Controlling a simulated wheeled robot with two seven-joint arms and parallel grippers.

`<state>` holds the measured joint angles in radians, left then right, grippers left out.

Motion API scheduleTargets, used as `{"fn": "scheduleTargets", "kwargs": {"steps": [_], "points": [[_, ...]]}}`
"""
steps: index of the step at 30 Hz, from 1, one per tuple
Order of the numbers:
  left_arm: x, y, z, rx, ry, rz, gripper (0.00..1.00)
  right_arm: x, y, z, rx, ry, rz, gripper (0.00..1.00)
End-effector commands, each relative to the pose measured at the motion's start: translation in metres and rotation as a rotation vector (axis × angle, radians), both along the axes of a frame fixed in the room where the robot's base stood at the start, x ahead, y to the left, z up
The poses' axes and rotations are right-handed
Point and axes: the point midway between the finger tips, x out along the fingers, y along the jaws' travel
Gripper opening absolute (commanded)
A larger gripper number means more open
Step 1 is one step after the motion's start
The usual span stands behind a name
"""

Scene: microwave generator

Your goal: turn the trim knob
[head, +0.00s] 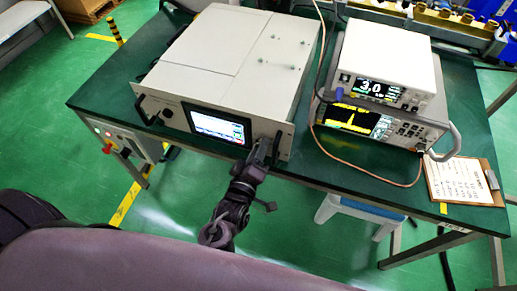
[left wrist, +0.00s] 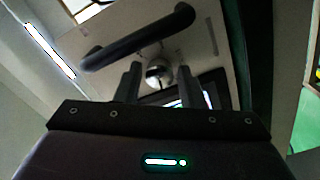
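The microwave generator (head: 225,70) is a large pale box on the green table, with a lit screen (head: 217,126) and black handles on its front. My left gripper (head: 259,150) is at the right end of that front, by the right handle (head: 277,146). In the left wrist view, a round silvery knob (left wrist: 158,72), seemingly the trim knob, shows between the two dark fingers of the left gripper (left wrist: 157,80). The fingers are apart, with a narrow gap at the knob's sides; contact is not clear. In the head view the gripper hides this knob. My right gripper is not in view.
A black handle (left wrist: 140,40) crosses just beyond the knob in the left wrist view. Stacked instruments (head: 385,75) with a tan cable (head: 340,158) stand to the right on the table (head: 300,178). A clipboard (head: 462,181) lies at the table's right end.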

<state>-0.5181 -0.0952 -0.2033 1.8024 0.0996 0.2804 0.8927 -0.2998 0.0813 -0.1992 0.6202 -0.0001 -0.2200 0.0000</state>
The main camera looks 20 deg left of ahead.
Motion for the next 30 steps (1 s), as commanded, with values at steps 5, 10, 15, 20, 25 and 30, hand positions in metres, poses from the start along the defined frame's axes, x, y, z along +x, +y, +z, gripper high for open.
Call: {"fn": "scheduleTargets", "kwargs": {"steps": [5, 10, 15, 20, 25, 30], "points": [[-0.014, 0.0, -0.002, 0.0, 0.002, 0.0, 0.35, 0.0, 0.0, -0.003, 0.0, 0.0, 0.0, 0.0], [-0.043, 0.002, -0.003, 0.001, 0.004, 0.0, 0.35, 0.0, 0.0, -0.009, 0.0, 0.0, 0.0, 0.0], [-0.066, 0.002, -0.002, 0.001, 0.003, -0.001, 0.35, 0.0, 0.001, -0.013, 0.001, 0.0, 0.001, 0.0], [-0.077, 0.002, -0.001, 0.0, 0.0, -0.001, 0.35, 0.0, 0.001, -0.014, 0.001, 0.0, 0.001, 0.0], [-0.078, 0.002, 0.0, 0.0, 0.0, -0.001, 0.35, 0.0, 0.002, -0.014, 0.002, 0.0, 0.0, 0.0], [-0.078, 0.003, 0.0, 0.0, 0.0, -0.001, 0.35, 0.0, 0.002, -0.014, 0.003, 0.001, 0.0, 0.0]]}}
